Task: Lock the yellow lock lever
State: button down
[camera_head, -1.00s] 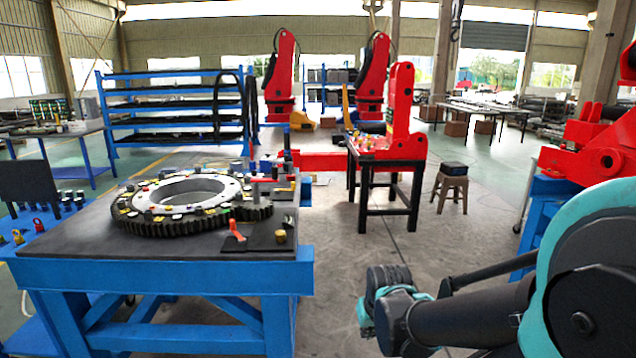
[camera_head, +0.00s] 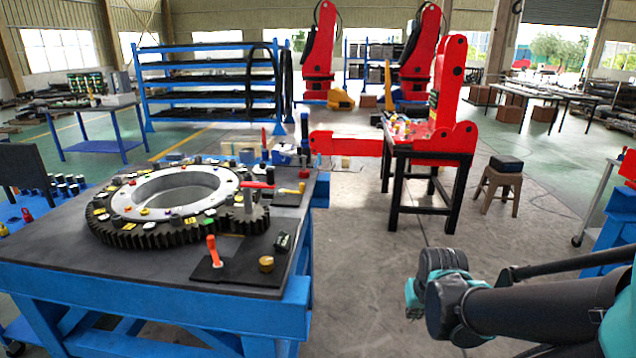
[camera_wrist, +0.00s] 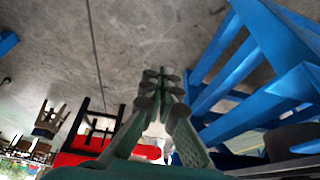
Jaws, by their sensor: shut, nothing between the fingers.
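A yellow lever (camera_head: 292,190) lies low on a small dark base at the back right of the blue-framed work table (camera_head: 200,306) in the head view. It is small there, and its exact lock position is hard to tell. My gripper (camera_wrist: 160,80) shows in the wrist view, with its green fingers shut and empty. It is in open air over the grey floor, beside the blue table legs (camera_wrist: 235,75). It is well apart from the lever, which I do not make out in the wrist view.
A large geared ring (camera_head: 180,205) covers much of the table top. An orange upright lever (camera_head: 213,250), a brass knob (camera_head: 266,264) and a red T-handle (camera_head: 257,185) stand near the lever. A black stand (camera_head: 425,195) bears red parts. Floor between is clear.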

jog(key=shift+w, duration=0.2)
jog(key=w+a+r+m+t+y, duration=0.3)
jog(key=w+a, duration=0.4)
jog(key=w, duration=0.7)
jog(key=w+a+r+m+t+y, duration=0.3)
jog(key=w+a, duration=0.5)
jog(key=w, duration=0.7)
jog(key=w+a+r+m+t+y, duration=0.4)
jog(key=w+a, duration=0.3)
jog(key=w, duration=0.8)
jog(key=shift+a+y, duration=0.3)
jog(key=shift+y, duration=0.2)
jog(key=shift+r, duration=0.1)
